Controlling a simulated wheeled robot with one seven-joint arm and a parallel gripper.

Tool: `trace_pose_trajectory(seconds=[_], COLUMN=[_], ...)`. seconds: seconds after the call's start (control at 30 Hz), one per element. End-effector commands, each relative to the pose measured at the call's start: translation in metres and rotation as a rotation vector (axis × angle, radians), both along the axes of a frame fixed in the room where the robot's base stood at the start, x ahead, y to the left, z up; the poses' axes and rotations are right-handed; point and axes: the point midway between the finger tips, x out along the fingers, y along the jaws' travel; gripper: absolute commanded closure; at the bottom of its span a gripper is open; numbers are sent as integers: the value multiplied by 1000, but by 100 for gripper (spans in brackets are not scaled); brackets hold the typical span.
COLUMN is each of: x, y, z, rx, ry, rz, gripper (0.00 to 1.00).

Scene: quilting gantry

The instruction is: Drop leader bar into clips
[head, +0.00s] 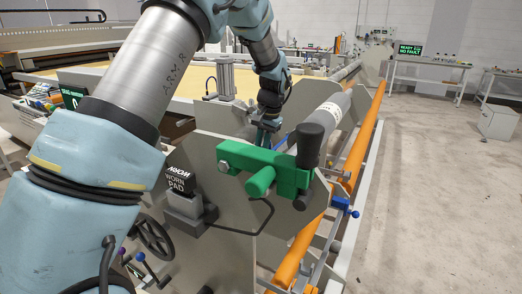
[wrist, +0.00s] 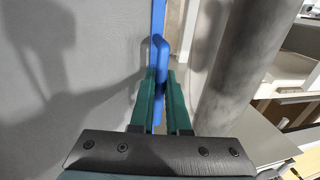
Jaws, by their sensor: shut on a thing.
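My gripper (head: 266,128) is low at the machine's side frame, behind the green bracket in the head view. In the wrist view my gripper (wrist: 160,88) has its green fingers closed around a slim blue upright piece (wrist: 160,50) with a rounded top. I cannot tell whether this blue piece is part of the leader bar. A thin blue strip (wrist: 158,15) runs beyond it along a grey panel. I cannot pick out the clips with certainty; a blue clamp-like part (head: 344,206) sits on the right side of the frame.
A grey roller (wrist: 232,65) stands close right of my fingers; the roller also shows in the head view (head: 330,116). A green bracket (head: 270,168) with a dark knob and a block marked "WORN PAD" (head: 182,195) are nearby. Orange rails (head: 366,133) run lengthwise.

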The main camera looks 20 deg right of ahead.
Motion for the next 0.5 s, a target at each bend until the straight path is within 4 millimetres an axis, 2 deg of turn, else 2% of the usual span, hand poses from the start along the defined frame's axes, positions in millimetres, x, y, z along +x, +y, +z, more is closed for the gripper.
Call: trace_pose_trajectory(seconds=[0.03, 0.33, 0.5], x=[-1, 0, 0], y=[0, 0, 0], z=[-2, -1, -1], rx=[2, 1, 2], ry=[3, 2, 1], rz=[1, 0, 0], gripper=[85, 51, 51])
